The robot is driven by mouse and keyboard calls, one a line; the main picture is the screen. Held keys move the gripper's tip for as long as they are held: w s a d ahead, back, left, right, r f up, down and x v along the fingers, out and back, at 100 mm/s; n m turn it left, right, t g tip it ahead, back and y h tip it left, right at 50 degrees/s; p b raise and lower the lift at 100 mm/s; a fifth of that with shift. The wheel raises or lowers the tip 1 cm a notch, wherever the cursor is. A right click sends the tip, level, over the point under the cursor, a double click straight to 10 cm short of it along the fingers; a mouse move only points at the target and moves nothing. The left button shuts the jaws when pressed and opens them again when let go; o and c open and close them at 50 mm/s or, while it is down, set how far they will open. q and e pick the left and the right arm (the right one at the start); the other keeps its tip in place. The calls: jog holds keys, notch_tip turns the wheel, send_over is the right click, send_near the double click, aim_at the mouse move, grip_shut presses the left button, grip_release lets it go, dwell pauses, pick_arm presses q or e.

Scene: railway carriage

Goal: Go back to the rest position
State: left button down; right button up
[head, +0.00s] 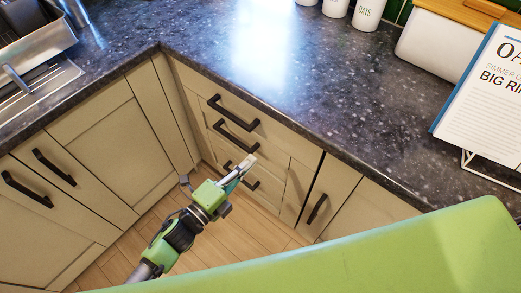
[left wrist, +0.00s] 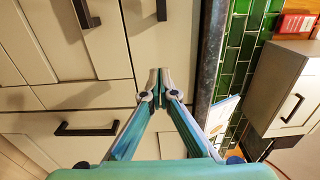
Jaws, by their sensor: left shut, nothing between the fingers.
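My left gripper (head: 247,163) is green with grey fingertips and reaches in from the lower left of the head view. It is in front of the drawer fronts, below the worktop's edge. In the left wrist view its fingertips (left wrist: 159,76) meet and hold nothing. Cream drawers and doors with black handles lie beyond them. I cannot tell how far the fingertips are from the drawer fronts. My right gripper is not in view.
The dark speckled worktop (head: 310,105) runs round a corner above cream cabinets (head: 110,150). A metal sink (head: 35,95) is at the left. White canisters (head: 368,14), a white box with a wooden lid (head: 435,45) and an open cookbook (head: 490,95) stand on the worktop. Wooden floor (head: 235,235) shows below.

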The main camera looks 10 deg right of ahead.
pick_arm(q)
jog(key=s+a+f+n+g+y, duration=0.15)
jog(key=a+f+n+y, duration=0.45)
jog(key=a+f, duration=0.6)
jog(key=s+a+f+n+y, duration=0.35)
jog(key=a+f+n, duration=0.45)
jog(key=f, duration=0.8)
jog(key=s+a+f+n+g+y, duration=0.4)
jog(key=s+a+f+n, duration=0.25)
jog(key=s+f, duration=0.6)
jog(key=s+a+f+n+g, duration=0.1)
jog(key=s+f+n+g, duration=0.1)
jog(key=s, duration=0.8)
jog(key=s+a+f+n+g, duration=0.1)
jog(key=s+f+n+g, duration=0.1)
jog(key=s, duration=0.8)
notch_tip(320, 180, down, 2)
jog(key=shift+s+a+n+y, duration=0.2)
jog(key=shift+a+n+y, duration=0.15)
jog(key=shift+n, duration=0.4)
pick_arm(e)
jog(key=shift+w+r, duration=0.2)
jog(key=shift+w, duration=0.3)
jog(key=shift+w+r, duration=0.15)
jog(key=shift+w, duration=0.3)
pick_arm(q)
jog(key=shift+g, duration=0.25)
